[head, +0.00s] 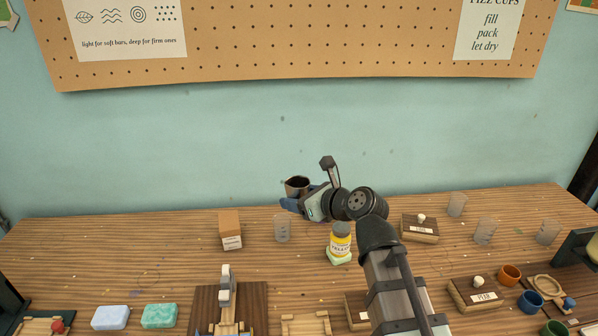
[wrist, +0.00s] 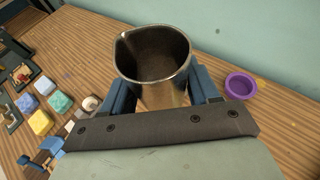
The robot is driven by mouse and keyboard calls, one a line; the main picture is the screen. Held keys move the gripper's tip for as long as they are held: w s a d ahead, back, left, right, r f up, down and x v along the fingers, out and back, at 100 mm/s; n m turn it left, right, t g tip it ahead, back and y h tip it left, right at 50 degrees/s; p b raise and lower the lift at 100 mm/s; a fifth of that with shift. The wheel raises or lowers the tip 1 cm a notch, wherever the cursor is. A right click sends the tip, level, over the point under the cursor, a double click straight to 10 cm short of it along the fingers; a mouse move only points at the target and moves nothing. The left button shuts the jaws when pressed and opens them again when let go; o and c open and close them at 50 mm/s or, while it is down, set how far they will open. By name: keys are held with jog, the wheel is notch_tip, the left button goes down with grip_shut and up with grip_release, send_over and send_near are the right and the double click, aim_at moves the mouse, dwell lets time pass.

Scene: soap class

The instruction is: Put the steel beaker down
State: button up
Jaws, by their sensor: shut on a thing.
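The steel beaker (head: 297,184) is held up near the back of the bench, in front of the wall, and looks roughly upright in the head view. In the wrist view the beaker (wrist: 160,86) shows its round open mouth, pouring lip and dark inside. My gripper (head: 291,203) has its blue fingers closed on the beaker. In the wrist view my gripper (wrist: 163,94) has one finger on each side of it. The gap between the beaker's base and the bench cannot be told clearly.
A purple bowl (wrist: 240,85) stands right of the beaker in the wrist view. In the head view, a clear cup (head: 282,228), a cardboard box (head: 230,230) and a yellow-labelled jar (head: 340,243) stand nearby. The bench's back left (head: 130,235) is bare.

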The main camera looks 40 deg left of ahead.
aim_at(300, 266)
notch_tip(300, 266, down, 20)
jog(key=shift+f, duration=0.2)
dwell(0.9)
jog(key=shift+f, duration=0.6)
dwell(0.5)
jog(key=o, duration=1.1)
jog(key=shift+o, duration=0.2)
jog(key=shift+d, duration=0.1)
jog(key=shift+v, duration=3.7)
